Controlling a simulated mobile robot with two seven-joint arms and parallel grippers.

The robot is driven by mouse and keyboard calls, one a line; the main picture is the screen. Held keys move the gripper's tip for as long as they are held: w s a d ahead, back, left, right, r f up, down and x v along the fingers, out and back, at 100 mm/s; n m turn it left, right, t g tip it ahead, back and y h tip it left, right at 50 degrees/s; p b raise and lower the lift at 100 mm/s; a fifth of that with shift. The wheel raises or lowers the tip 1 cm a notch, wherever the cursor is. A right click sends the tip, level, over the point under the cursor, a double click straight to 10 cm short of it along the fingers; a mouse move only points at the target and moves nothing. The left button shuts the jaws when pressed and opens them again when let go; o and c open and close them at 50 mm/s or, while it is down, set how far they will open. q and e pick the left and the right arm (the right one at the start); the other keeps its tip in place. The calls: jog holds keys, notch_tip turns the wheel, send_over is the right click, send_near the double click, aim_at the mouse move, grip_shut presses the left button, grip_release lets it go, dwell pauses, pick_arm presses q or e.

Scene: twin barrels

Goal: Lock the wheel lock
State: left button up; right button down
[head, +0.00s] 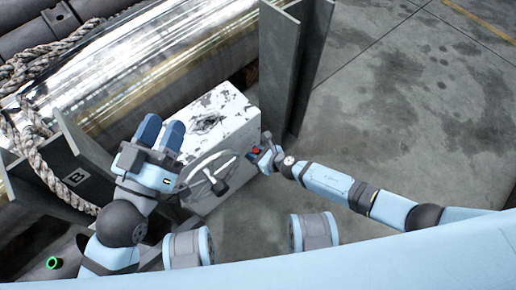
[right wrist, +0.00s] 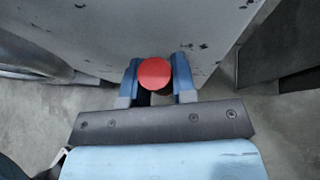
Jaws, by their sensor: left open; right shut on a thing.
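A white, scuffed metal box (head: 215,118) carries a grey spoked handwheel (head: 209,174) on its near side. A red round knob (right wrist: 154,73) sits at the box's right side and shows as a small red spot in the head view (head: 256,150). My right gripper (head: 262,156) is shut on the red knob, with one blue finger on each side of it in the right wrist view (right wrist: 155,80). My left gripper (head: 161,128) is open, with its two blue fingers apart, beside the box and left of the wheel.
A large shiny metal cylinder (head: 150,55) lies behind the box. Grey steel posts stand at right (head: 283,65) and left, the left one marked B (head: 76,176). Thick rope (head: 38,160) hangs at the left. The concrete floor (head: 420,100) at right is clear.

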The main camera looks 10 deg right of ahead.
pick_arm(q)
jog(key=shift+a+f+g, duration=0.1)
jog(key=shift+f+g, duration=0.2)
jog(key=shift+f, duration=0.1)
pick_arm(e)
jog(key=shift+s+a+h, duration=0.15)
jog(key=shift+s+h, duration=0.05)
jog(key=shift+h, duration=0.1)
jog(key=c, duration=0.9)
grip_release()
pick_arm(q)
jog(key=a+f+g+y+p, duration=0.3)
jog(key=f+p, duration=0.1)
jog(key=f, duration=0.4)
jog(key=shift+s+g+y+p, duration=0.25)
jog(key=shift+g+y+p, duration=0.05)
jog(key=shift+p, duration=0.05)
pick_arm(e)
jog(key=v, duration=1.3)
jog(key=shift+s+d, duration=0.25)
jog(key=shift+d, duration=0.05)
